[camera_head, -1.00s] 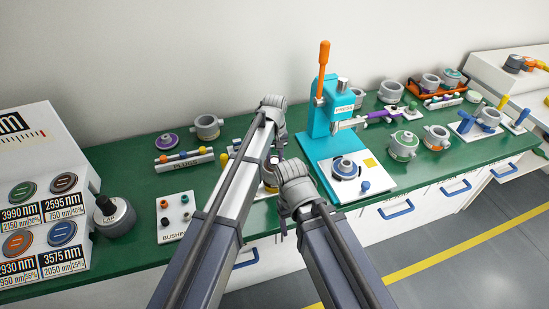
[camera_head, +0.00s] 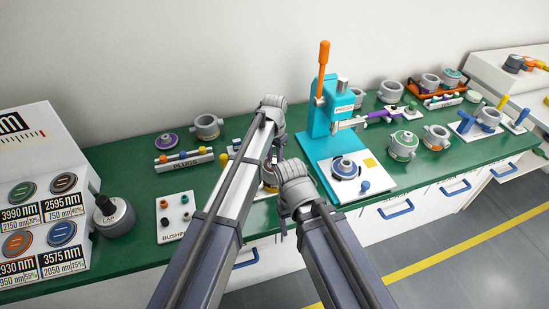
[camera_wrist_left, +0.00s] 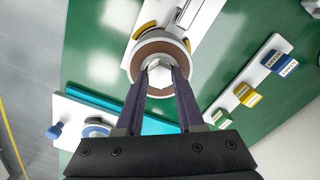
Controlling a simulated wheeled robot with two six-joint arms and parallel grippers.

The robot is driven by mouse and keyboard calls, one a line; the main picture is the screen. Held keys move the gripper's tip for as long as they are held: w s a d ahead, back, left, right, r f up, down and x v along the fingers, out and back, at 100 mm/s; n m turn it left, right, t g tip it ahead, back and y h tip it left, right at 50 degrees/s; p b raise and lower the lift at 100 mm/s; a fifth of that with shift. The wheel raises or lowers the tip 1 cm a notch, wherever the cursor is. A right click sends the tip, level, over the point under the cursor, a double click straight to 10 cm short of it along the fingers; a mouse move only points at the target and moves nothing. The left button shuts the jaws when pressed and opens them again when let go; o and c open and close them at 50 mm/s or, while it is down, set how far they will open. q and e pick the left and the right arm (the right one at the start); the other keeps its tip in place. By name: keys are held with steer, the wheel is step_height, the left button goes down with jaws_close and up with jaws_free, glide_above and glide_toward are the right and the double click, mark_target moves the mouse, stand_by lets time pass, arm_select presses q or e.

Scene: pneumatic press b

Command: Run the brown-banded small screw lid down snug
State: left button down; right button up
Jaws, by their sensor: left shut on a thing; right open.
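The brown-banded screw lid (camera_wrist_left: 137,64) shows in the left wrist view as a pale round part with a brown ring and a light hexagonal knob (camera_wrist_left: 158,74) in its middle. My left gripper (camera_wrist_left: 161,69) is shut on that knob from above. In the head view my left gripper (camera_head: 279,148) points down behind my forearm, and the lid is mostly hidden behind my arms. My right gripper (camera_head: 284,227) is lower and nearer the bench's front edge, apart from the lid. Its fingers are small and partly hidden. How the lid seats on the part below cannot be told.
The teal press (camera_head: 326,112) with its white base (camera_head: 331,180) stands close to the right. The plugs rack (camera_head: 184,162) and bushings plate (camera_head: 178,214) are on the left. Several grey pots, such as one with a green ring (camera_head: 403,147), stand farther right.

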arm_select(q)
steer(key=m, duration=0.6)
steer(key=shift+w+m, duration=0.15)
steer(key=shift+m, duration=0.15)
steer(key=m, duration=1.2)
steer(key=shift+m, duration=0.3)
steer(key=m, duration=0.5)
steer(key=shift+m, duration=0.5)
steer(key=c, duration=0.5)
jaws_free()
steer(key=shift+r, duration=0.15)
